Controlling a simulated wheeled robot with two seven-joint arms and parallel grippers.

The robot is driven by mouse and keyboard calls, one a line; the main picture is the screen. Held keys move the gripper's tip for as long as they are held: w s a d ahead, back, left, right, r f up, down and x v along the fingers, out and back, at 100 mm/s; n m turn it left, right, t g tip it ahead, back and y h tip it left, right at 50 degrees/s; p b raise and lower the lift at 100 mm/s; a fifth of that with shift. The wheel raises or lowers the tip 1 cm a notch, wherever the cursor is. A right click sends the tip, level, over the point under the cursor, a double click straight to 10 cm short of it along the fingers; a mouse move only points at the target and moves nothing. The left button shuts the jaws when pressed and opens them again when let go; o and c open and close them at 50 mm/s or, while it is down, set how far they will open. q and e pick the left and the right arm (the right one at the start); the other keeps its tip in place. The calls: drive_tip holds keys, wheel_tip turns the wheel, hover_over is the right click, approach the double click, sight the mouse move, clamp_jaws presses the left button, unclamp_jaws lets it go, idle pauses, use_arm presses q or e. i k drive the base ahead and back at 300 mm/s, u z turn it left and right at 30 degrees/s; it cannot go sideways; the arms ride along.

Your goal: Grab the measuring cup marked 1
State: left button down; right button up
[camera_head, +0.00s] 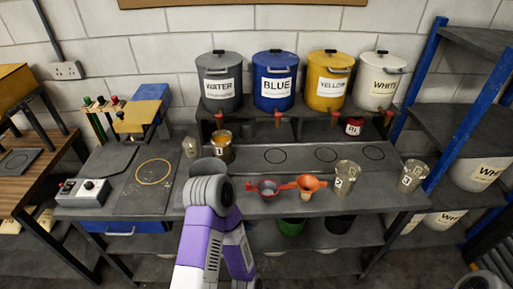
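The measuring cup marked 1 (219,151) stands toward the back left of the grey bench, in front of the water container. It looks amber, with a white label. My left arm (207,215) reaches up from the bottom, and its rounded grey joint (210,188) is just in front of the cup. My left gripper is hidden behind this joint or too small to make out, so I cannot tell whether it touches the cup. My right gripper is not in view. Clear cups marked 2 (345,180) and 3 (411,176) stand at the bench's right.
Water (220,88), blue (274,88), yellow (328,88) and white (378,88) containers stand on the raised shelf behind. A control box (83,192) is at left.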

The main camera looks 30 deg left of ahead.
sight(221, 140)
drive_tip(key=z, duration=0.45)
drive_tip(key=i, duration=0.9)
drive_tip(key=u, duration=1.55)
